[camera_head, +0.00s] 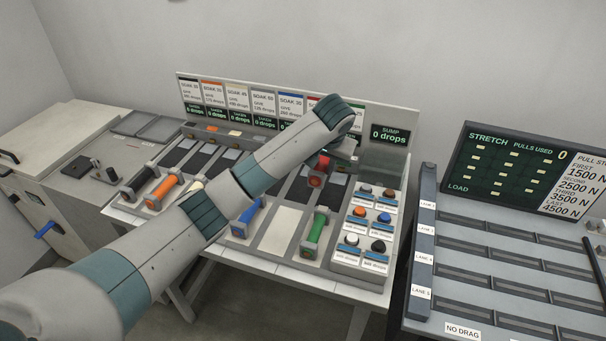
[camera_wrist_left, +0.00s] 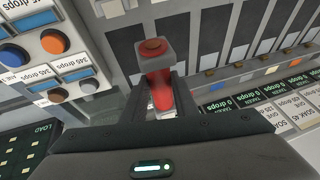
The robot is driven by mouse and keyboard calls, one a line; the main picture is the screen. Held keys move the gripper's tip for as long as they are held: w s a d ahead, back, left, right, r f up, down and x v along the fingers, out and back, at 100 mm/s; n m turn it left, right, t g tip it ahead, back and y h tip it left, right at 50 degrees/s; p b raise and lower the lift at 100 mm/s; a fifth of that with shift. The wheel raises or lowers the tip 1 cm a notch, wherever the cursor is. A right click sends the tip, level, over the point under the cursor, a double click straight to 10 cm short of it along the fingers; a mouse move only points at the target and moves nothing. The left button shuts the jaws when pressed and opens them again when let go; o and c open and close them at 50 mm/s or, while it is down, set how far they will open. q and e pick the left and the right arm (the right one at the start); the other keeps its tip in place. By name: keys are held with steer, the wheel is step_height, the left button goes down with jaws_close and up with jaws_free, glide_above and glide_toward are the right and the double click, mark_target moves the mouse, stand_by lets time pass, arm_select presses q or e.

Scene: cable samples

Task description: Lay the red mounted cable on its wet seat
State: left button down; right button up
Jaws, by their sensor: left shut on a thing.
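The red mounted cable (camera_head: 316,180) is in my left gripper (camera_head: 328,157), over the back part of the bench. In the left wrist view the red cable (camera_wrist_left: 161,92) stands between the two fingers of the left gripper (camera_wrist_left: 160,100), its grey end block with a red cap pointing away from the palm. The fingers are shut on it. Dark strip-like seats (camera_wrist_left: 205,45) lie beyond it in that view; the head view also shows dark seats (camera_head: 303,192) near the cable. I cannot tell whether the cable touches a seat. My right gripper is not in view.
Black (camera_head: 138,184), orange (camera_head: 163,188), blue (camera_head: 246,216) and green (camera_head: 315,232) cables lie along the bench front. A pale bare place (camera_head: 280,230) lies between blue and green. A drop-button panel (camera_head: 366,232) is at right, soak cards (camera_head: 290,103) behind, a stretch rig (camera_head: 510,260) further right.

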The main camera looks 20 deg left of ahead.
arm_select(q)
steer(key=a+f, duration=0.1)
steer(key=a, duration=0.1)
steer(key=w+a+f+p, duration=0.1)
steer(key=a, duration=0.1)
steer(key=w+a+f, duration=0.1)
steer(key=a, duration=0.1)
steer(key=shift+f+p, duration=0.3)
steer(key=shift+f, duration=0.05)
steer(key=shift+f, duration=0.1)
step_height(320, 180, down, 2)
steer(key=shift+f+p, duration=0.25)
steer(key=shift+p, duration=0.45)
steer(key=shift+f, duration=0.65)
steer(key=shift+f, duration=0.1)
steer(key=c, duration=1.4)
jaws_free()
